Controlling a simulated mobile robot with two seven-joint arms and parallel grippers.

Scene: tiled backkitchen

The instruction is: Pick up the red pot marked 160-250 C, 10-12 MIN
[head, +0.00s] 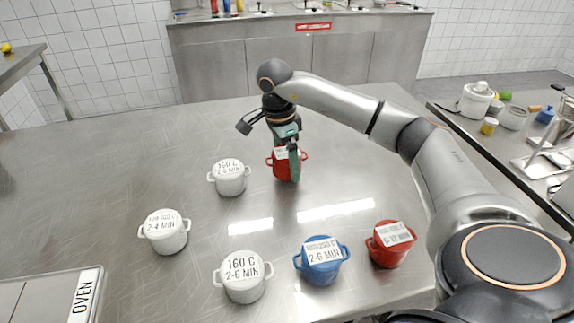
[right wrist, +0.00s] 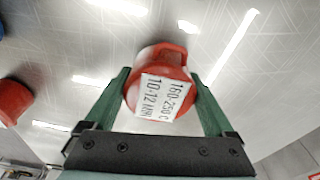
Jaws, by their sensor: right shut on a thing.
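The red pot (head: 284,170) is at the back middle of the steel table in the head view, largely covered by my gripper. In the right wrist view the red pot (right wrist: 158,60) shows a white label reading 160-250 C, 10-12 MIN. My right gripper (head: 288,158) is shut on it, with the green fingers (right wrist: 160,85) on either side of the pot in the right wrist view. I cannot tell whether the pot touches the table or hangs just above it. My left gripper is not in view.
On the table (head: 120,130) stand another red pot (head: 388,252), a blue pot (head: 321,270) and three white pots (head: 230,186), (head: 165,239), (head: 243,287). A tray marked OVEN (head: 50,296) lies front left. The table's back left is clear. A side counter (head: 500,147) stands right.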

